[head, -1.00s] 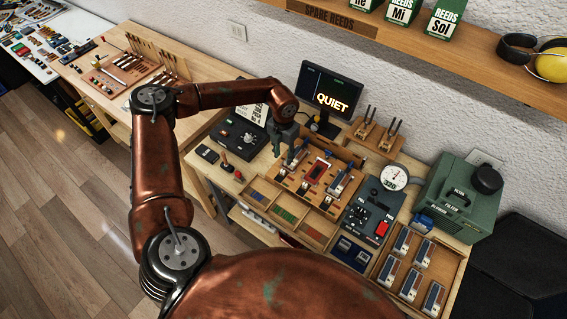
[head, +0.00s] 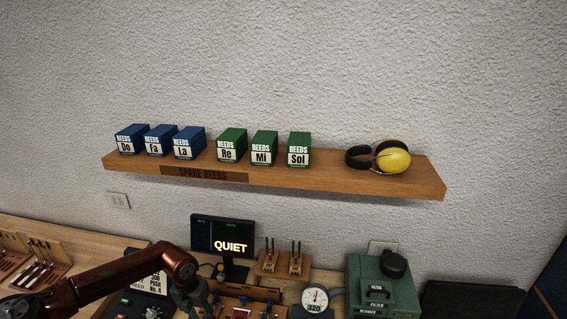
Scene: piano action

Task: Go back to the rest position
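My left arm comes in from the lower left of the head view and bends down over the workbench (head: 322,275). My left gripper (head: 190,302) points down at the bottom edge, beside the wooden action tray (head: 243,292). Its fingertips are cut off by the frame, so I cannot see whether it is open or shut. My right arm and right gripper do not show.
A wooden shelf (head: 420,188) on the wall carries blue and green reed boxes and yellow ear defenders (head: 393,160). A black monitor (head: 222,236) reads QUIET. A round dial gauge (head: 315,298) and a green blower box (head: 368,292) stand on the right. A tool rack (head: 30,265) is at far left.

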